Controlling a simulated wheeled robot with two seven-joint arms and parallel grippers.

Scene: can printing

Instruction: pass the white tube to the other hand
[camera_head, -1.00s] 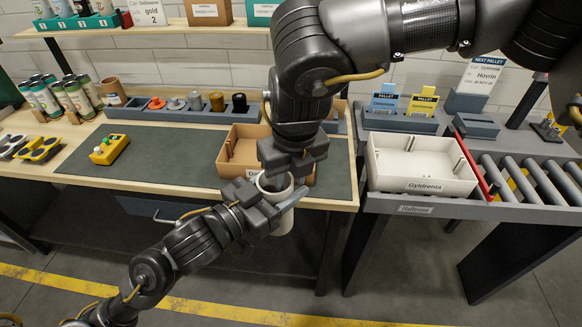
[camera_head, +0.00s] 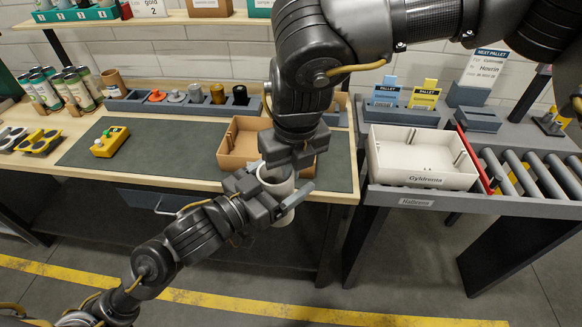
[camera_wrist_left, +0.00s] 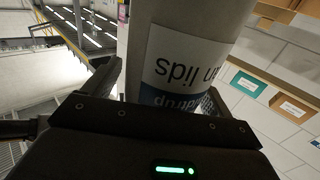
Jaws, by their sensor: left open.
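The white tube (camera_head: 283,217) is held in the air just in front of the table's front edge, its open top rim showing between the grippers in the head view. My right gripper (camera_head: 290,165) comes down from above and is shut on the tube near its top. My left gripper (camera_head: 278,195) reaches in from the lower left and is open, with its fingers on either side of the tube. In the left wrist view the tube (camera_wrist_left: 185,45) stands between the left fingers, with a white and blue label. Contact with the left fingers cannot be told.
A brown box (camera_head: 240,145) sits on the table behind the grippers. A white crate (camera_head: 425,180) stands to the right, beside grey rollers (camera_head: 530,175). A yellow button box (camera_head: 110,141) lies on the mat at left. The mat's middle (camera_head: 170,155) is clear.

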